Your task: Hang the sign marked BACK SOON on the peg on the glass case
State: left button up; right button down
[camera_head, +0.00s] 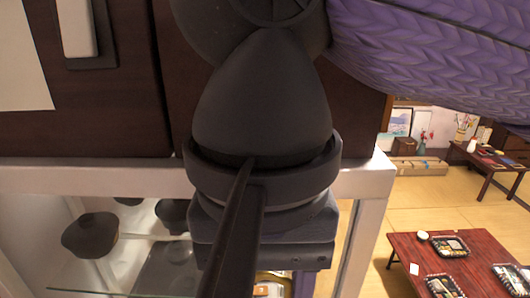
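The glass case (95,180) has a white frame and fills the lower left, with dark bowls behind its glass. No sign with readable BACK SOON lettering shows, and I cannot make out a peg. A large dark rounded form with a ring and narrow bars, which looks like part of my arm, covers the middle of the view and hides part of the case. I cannot make out either gripper's fingertips.
A dark wood panel (120,125) stands above the case, with a blank white sheet (22,65) at its left. A purple ribbed thing (430,50) blocks the upper right. A low red table (415,248) with lunch boxes stands on tatami (415,205) at the right.

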jog(key=shift+s+r, duration=0.15)
jog(key=shift+r, duration=0.8)
jog(key=shift+w+f, duration=0.1)
jog(key=shift+w, duration=0.1)
jog(key=shift+w+f+p, duration=0.2)
jog(key=shift+w, duration=1.7)
jog(key=shift+w+f+p, duration=0.15)
jog(key=shift+w, duration=1.7)
pick_arm(q)
jog(key=shift+w+a+r, duration=0.1)
jog(key=shift+r, duration=0.75)
pick_arm(e)
jog(key=shift+w+f, duration=0.5)
jog(key=shift+w, duration=0.3)
jog(key=shift+c, duration=0.4)
grip_release()
jog(key=shift+r, duration=0.1)
